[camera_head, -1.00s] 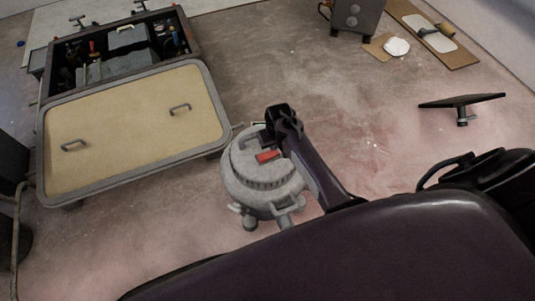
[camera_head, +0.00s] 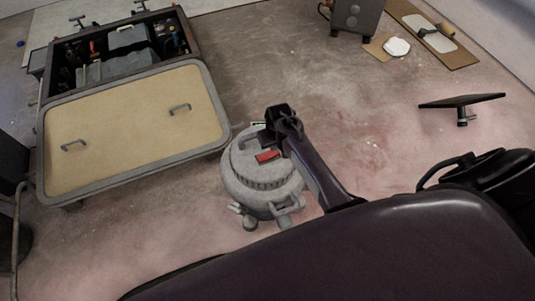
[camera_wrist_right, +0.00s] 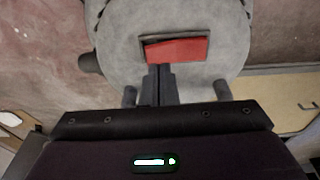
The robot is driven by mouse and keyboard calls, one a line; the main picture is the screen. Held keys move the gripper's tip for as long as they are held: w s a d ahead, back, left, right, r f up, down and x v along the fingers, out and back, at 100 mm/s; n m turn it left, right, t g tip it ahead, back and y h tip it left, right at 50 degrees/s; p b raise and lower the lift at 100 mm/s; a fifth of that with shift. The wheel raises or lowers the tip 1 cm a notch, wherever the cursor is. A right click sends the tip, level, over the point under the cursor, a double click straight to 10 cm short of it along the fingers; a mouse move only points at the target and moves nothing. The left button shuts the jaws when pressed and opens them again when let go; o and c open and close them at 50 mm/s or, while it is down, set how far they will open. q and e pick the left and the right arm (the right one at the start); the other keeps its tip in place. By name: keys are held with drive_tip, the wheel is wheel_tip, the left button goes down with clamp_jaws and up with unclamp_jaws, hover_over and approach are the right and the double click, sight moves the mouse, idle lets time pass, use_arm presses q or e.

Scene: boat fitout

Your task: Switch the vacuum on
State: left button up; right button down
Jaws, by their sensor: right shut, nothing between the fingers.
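The vacuum (camera_head: 258,197) is a round grey canister on the floor, at the middle of the head view. A red rocker switch (camera_head: 268,156) sits in a recess on its top. The switch also shows in the right wrist view (camera_wrist_right: 178,50), with a dark gap along its left side. My right gripper (camera_wrist_right: 159,68) is shut and empty. Its fingertips are at the near edge of the switch in the wrist view; I cannot tell whether they touch it. In the head view my right wrist is above the vacuum's top. My left gripper is not in view.
A low grey-edged cart with a tan panel (camera_head: 130,125) stands left of the vacuum. An open tool box (camera_head: 118,50) is behind it. A dark flat plate on a stand (camera_head: 462,102) is at the right. Floor behind the vacuum is clear.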

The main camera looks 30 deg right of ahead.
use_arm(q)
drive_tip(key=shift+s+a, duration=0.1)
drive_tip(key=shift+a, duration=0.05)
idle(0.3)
